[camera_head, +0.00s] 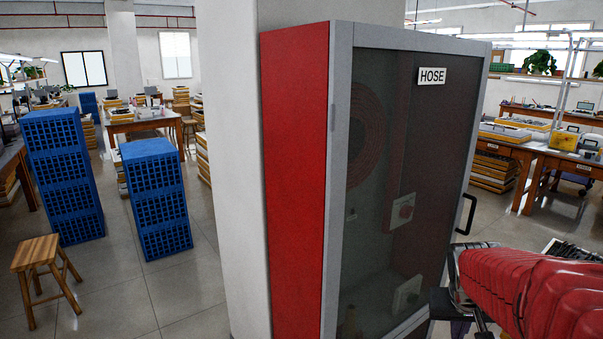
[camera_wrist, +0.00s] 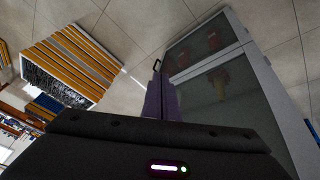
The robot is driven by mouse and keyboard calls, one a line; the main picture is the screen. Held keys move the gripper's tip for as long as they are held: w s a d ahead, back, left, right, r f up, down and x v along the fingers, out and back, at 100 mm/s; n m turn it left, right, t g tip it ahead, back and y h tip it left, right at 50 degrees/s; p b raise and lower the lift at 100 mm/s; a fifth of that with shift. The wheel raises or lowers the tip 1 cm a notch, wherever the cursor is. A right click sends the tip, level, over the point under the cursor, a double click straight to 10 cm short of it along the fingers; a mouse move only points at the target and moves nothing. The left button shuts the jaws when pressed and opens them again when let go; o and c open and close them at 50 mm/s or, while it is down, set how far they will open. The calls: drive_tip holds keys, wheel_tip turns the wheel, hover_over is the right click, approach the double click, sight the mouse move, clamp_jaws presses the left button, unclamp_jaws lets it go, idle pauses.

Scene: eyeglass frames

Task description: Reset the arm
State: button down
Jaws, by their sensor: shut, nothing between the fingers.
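My arm shows in red at the lower right of the head view, close to the hose cabinet (camera_head: 300,180). My gripper (camera_wrist: 160,98) shows in the wrist view as a dark body with purple-grey fingers pressed together. The fingers are shut and nothing is held. They point toward the cabinet's handle side; whether they touch it cannot be told. In the head view the gripper is mostly cut off or hidden behind the arm.
The cabinet has red sides, a grey-framed glass door, a HOSE label (camera_head: 432,76) and a black handle (camera_head: 466,213). Blue crates (camera_head: 157,198) and a wooden stool (camera_head: 42,262) stand left. A workbench (camera_head: 540,152) stands right. Stacked yellow-edged trays (camera_wrist: 75,62) lie near the gripper's left.

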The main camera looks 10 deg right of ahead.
drive_tip(key=s+a+r+n+y, duration=0.1)
drive_tip(key=s+a, duration=0.3)
drive_tip(key=a, duration=0.4)
drive_tip(key=s+a+r+n+t+y, duration=0.1)
drive_tip(key=s+a, duration=0.3)
drive_tip(key=a, duration=0.4)
drive_tip(key=s+a+r+n+t+y, duration=0.1)
drive_tip(key=s+a+r+n, duration=0.1)
drive_tip(key=a, duration=0.6)
drive_tip(key=shift+s+r, duration=0.8)
drive_tip(key=shift+s, duration=0.3)
